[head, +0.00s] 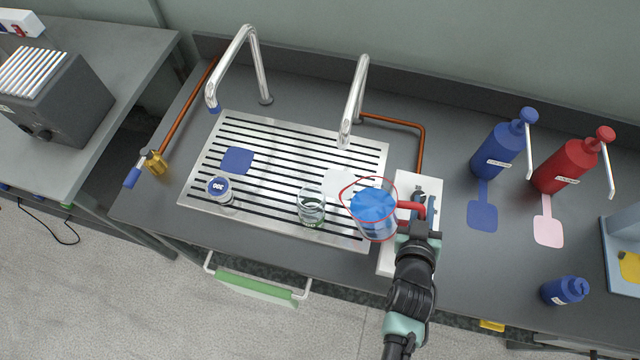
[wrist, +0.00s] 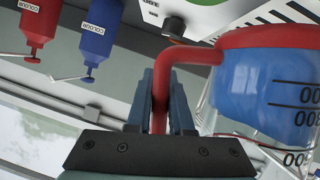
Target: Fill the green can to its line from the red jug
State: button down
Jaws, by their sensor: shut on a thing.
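The red jug (head: 372,208) is clear with a red rim and red handle, and holds blue liquid. My gripper (head: 422,212) is shut on its handle, at the jug's right side. In the wrist view the fingers (wrist: 163,85) close around the red handle, and the jug (wrist: 265,85) shows black volume marks. The green can (head: 311,206) is clear with green near its base. It stands upright on the slotted drain plate, left of the jug and apart from it. Its fill line and contents are too small to read. I cannot tell whether the jug is tilted.
Two curved taps (head: 355,95) stand behind. Blue (head: 497,152) and red (head: 568,165) pump bottles stand right. A white unit (head: 388,259) lies by my gripper.

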aim_at(406, 202)
jog(key=a+b, duration=0.1)
jog(key=r+n+h+b, duration=0.1)
jog(key=b, duration=0.1)
jog(key=shift+w+a+n, duration=0.3)
jog(key=shift+a, duration=0.05)
jog(key=shift+w+a+r, duration=0.1)
jog(key=shift+a+r, duration=0.15)
jog(key=shift+r, duration=0.3)
jog(key=shift+w+a+r+n+h+b, duration=0.15)
jog(key=shift+a+r+n+h+b, duration=0.3)
jog(key=shift+r, duration=0.2)
jog(key=shift+a+r, duration=0.15)
jog(key=shift+r, duration=0.1)
jog(key=shift+r, duration=0.1)
jog(key=shift+w+a+r+n+b, duration=0.1)
jog(key=shift+a+r+n+b, duration=0.1)
jog(key=shift+r+n+b, duration=0.15)
